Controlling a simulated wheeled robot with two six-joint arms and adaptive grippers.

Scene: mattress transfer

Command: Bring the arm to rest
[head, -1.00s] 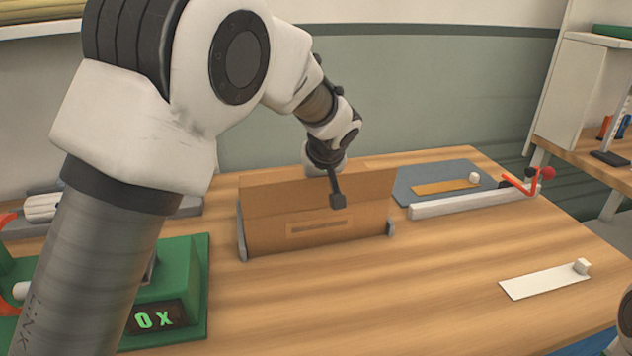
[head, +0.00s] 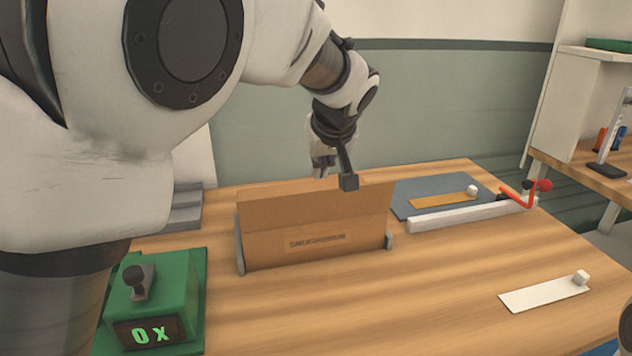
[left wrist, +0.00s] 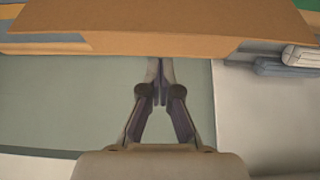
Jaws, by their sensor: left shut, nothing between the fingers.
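My left arm comes in from the left of the head view and covers much of the upper left. Its left gripper (head: 348,182) is shut and empty, in front of or above the cardboard box's top edge; I cannot tell how far off. In the left wrist view the left gripper (left wrist: 160,98) has its fingers together, with the cardboard beyond them at the top. The brown cardboard box (head: 315,225) stands upright on the table between grey end brackets, a label strip on its front. My right gripper is not in view.
A green device (head: 160,295) with a "0X" display stands at the front left. A grey mat (head: 415,187) with an orange strip (head: 443,200) and a white rail (head: 465,215) with a red lever lie at right. A white strip (head: 540,293) lies front right. The middle front table (head: 400,310) is clear.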

